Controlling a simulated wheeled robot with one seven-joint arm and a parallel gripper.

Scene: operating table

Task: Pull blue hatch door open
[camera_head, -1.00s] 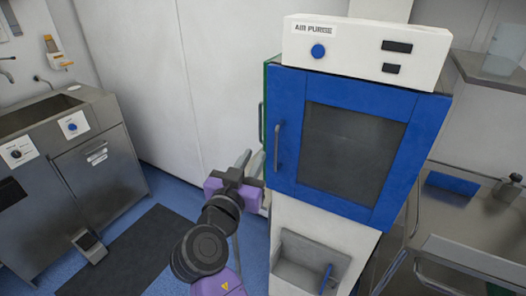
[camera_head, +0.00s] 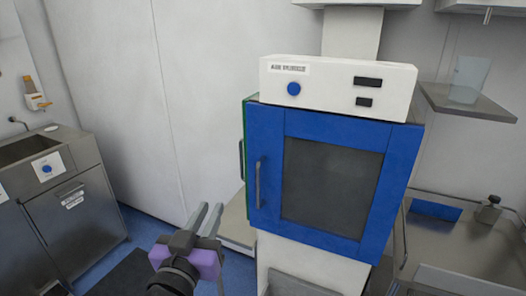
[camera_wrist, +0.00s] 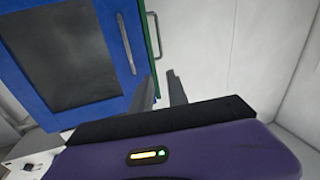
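The blue hatch door (camera_head: 270,212) has a dark window and is shut on the front of a white cabinet. Its grey vertical handle (camera_head: 258,184) is on the door's left side. My gripper (camera_head: 207,218) is left of the door and lower than the handle, apart from both. Its two fingers are spread with nothing between them. In the wrist view, the gripper (camera_wrist: 163,88) shows below and right of the door (camera_wrist: 105,107) and handle (camera_wrist: 127,43).
A white box (camera_head: 330,85) labelled air purge sits on top of the cabinet. A steel sink unit (camera_head: 80,215) stands at left. A steel table (camera_head: 465,250) and a shelf (camera_head: 465,103) are at right. A second handle (camera_head: 241,160) is on the cabinet's green-edged left side.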

